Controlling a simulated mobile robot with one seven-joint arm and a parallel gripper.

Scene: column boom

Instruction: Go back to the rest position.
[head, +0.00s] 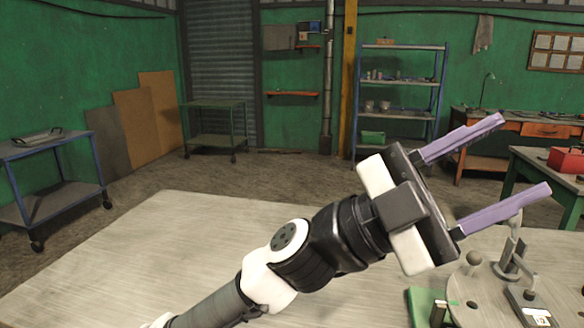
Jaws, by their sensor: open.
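My gripper (525,155) is in the right half of the head view, raised above the table and pointing to the right. Its two purple fingers are spread wide apart, with nothing between them. My arm reaches up to it from the bottom left of the middle. No rest stand or marker for the arm shows in this view.
The pale table (150,240) is bare on its left and middle. At its right, below my gripper, is a round grey plate (480,300) with metal fittings (512,258), beside a green block (422,302). Shelves (400,95), carts and a red toolbox (567,160) stand behind.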

